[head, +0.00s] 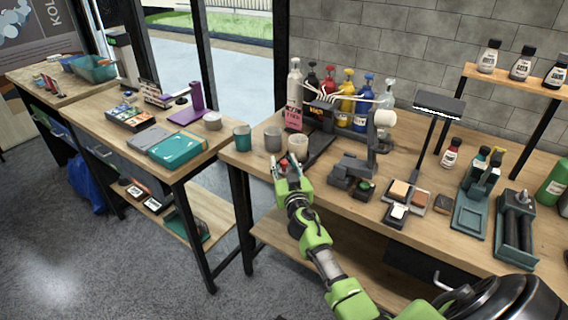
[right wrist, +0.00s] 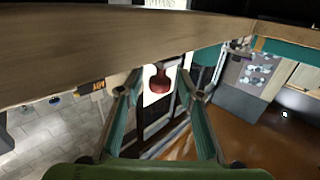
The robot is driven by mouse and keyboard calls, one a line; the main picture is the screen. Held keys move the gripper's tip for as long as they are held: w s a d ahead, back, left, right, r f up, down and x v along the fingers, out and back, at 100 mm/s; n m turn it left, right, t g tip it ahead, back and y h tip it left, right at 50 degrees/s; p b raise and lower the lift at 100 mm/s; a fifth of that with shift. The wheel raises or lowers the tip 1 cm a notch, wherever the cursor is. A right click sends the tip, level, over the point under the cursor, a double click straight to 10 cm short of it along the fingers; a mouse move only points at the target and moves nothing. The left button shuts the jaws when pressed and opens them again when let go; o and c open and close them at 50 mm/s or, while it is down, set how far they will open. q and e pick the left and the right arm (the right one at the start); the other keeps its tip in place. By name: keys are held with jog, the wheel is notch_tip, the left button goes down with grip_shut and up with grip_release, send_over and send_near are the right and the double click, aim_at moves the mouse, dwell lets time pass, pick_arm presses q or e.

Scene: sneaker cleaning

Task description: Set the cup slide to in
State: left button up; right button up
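My right gripper (head: 286,166) is at the front edge of the workbench, just in front of a cream cup (head: 298,145). In the right wrist view my right gripper (right wrist: 160,76) is open, its two fingers on either side of a red knob (right wrist: 159,82). The knob appears to be the handle of the cup slide; I cannot tell whether the fingers touch it. A dark tray or rail (head: 318,148) runs back from there under the dispenser (head: 322,112). The slide itself is mostly hidden by the cup and gripper. My left gripper is not in view.
A grey cup (head: 273,138) and a teal cup (head: 242,138) stand left of the cream cup. Several coloured pump bottles stand behind the dispenser. A grey device (head: 351,171) and brushes (head: 400,196) lie to the right. The wooden bench edge is close to the gripper.

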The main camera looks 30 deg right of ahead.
grip_shut()
jog(key=d, duration=0.1)
jog(key=w+d, duration=0.1)
jog(key=d+b, duration=0.1)
jog(key=d, duration=0.1)
jog(key=shift+w, duration=0.3)
grip_release()
jog(key=shift+a, duration=0.1)
jog(key=shift+s, duration=0.1)
jog(key=v, duration=1.2)
jog(key=shift+f, duration=0.1)
